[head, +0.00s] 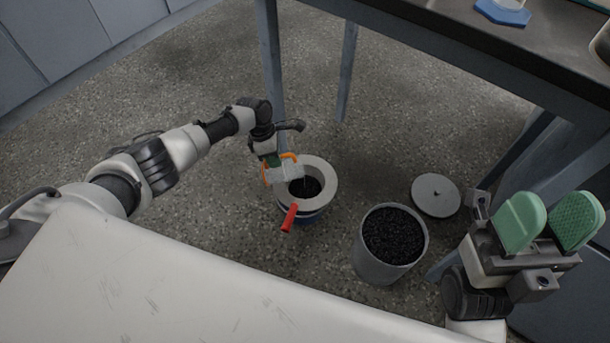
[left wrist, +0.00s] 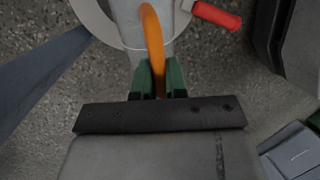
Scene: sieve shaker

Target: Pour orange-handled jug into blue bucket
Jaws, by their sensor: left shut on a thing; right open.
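The orange-handled jug (head: 286,175) is pale and see-through. It lies tilted over the blue bucket, its mouth toward the opening. My left gripper (head: 271,161) is shut on its orange handle, which also shows between the green fingers in the left wrist view (left wrist: 153,45). The blue bucket (head: 311,216) stands on the floor with a wide pale ring (head: 327,182) on top and dark material inside. I cannot tell whether anything is flowing from the jug. My right gripper (head: 548,222) is open and empty, with green finger pads, at the right.
A red handle (head: 289,217) sticks out at the bucket's front. A grey bin (head: 375,262) full of black granules stands to the right, with a round grey lid (head: 435,195) on the floor behind it. A table (head: 450,55) with legs stands behind. The floor at left is clear.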

